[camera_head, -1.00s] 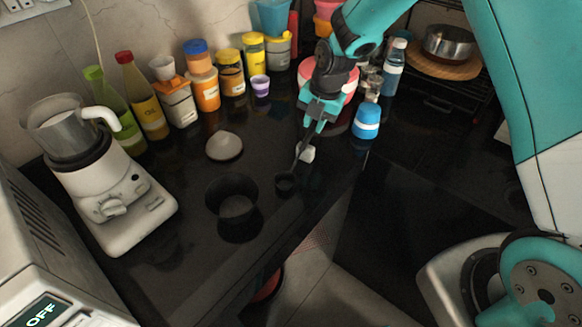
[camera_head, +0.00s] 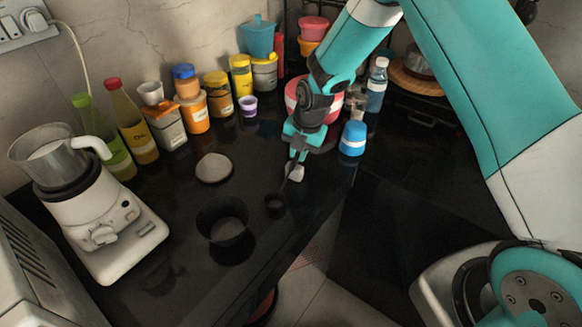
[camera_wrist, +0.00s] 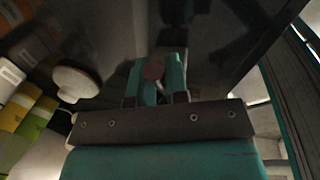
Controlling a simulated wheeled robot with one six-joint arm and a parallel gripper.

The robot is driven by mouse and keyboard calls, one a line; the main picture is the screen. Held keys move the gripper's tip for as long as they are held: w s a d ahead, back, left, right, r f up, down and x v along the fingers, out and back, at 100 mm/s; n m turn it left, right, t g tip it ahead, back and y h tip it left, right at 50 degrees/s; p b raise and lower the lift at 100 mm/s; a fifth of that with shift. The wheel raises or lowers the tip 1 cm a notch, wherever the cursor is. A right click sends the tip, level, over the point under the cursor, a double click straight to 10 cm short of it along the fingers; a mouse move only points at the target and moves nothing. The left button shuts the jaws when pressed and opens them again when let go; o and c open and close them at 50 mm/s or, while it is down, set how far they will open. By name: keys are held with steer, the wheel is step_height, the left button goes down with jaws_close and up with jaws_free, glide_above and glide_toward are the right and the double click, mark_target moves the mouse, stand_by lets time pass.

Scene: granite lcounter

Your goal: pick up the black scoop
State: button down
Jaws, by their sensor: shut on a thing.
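The black scoop (camera_head: 275,202) is by the counter's front edge, with its small round bowl low and its thin handle rising up and right. My gripper (camera_head: 295,158) is shut on the upper part of the handle and points down. In the wrist view, my gripper's teal fingers (camera_wrist: 155,82) stand close together with a dark brownish round thing between them, probably part of the scoop. I cannot tell whether the scoop bowl touches the counter.
A black bowl (camera_head: 223,222) stands left of the scoop, and a pale round lid (camera_head: 213,168) lies behind. A small white block (camera_head: 295,173) is beside the handle. A blender (camera_head: 85,200) stands left; jars and bottles line the wall.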

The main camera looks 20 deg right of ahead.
step_height(320, 180, up, 20)
steer(key=b, duration=0.3)
stand_by(1.2)
